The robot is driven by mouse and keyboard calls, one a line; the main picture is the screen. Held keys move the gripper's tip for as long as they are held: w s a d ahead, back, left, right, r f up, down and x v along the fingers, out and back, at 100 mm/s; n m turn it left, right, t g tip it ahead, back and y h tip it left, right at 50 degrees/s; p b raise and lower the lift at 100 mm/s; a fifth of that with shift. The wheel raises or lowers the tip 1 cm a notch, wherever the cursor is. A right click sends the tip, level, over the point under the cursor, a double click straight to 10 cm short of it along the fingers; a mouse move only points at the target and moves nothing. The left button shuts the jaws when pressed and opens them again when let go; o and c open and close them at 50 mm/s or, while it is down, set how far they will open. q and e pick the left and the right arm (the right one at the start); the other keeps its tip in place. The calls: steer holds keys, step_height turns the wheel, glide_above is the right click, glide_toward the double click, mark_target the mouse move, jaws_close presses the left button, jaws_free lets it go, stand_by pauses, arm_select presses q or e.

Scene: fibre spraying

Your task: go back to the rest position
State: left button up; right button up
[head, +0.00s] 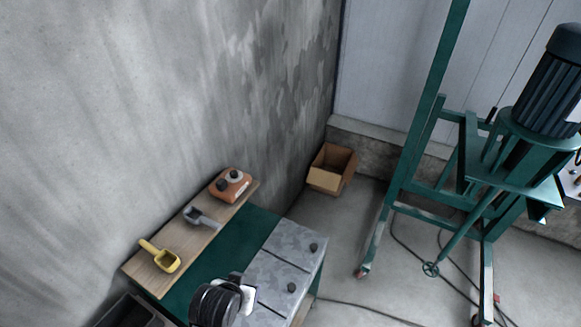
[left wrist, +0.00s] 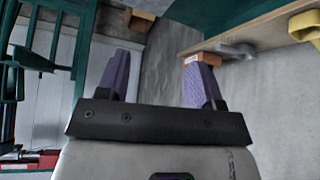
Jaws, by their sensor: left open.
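My left gripper (left wrist: 159,78) shows in the left wrist view. Its two purple fingers stand wide apart with nothing between them. Past the fingers I see grey wall or floor, the green bench and the wooden shelf in a turned view. No object touches the fingers as far as I can see. In the head view, a dark rounded part at the bottom hides some of the bench, and I cannot make out the left fingers there. My right gripper is in neither view.
A wooden shelf (head: 200,245) on the green bench (head: 205,270) holds a yellow scoop (head: 166,261), a grey scoop (head: 200,217) and an orange device (head: 230,186). A cardboard box (head: 325,179) stands by the wall. A green motor frame (head: 470,200) and floor cables are at right.

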arm_select(q)
steer(key=s+a+r, duration=0.2)
steer(key=s+a, duration=0.5)
steer(key=s, duration=0.6)
steer(key=s+a+f+g+p, duration=0.1)
steer(key=s+f, duration=0.2)
steer(key=s, duration=0.3)
steer(key=s+a+f+g+y, duration=0.1)
steer(key=s+a+f+g, duration=0.1)
steer(key=s+f, duration=0.2)
steer(key=s, duration=0.3)
steer(key=shift+s+f+n+p, duration=0.25)
steer(key=shift+s+n+p, duration=0.05)
steer(key=shift+p, duration=0.05)
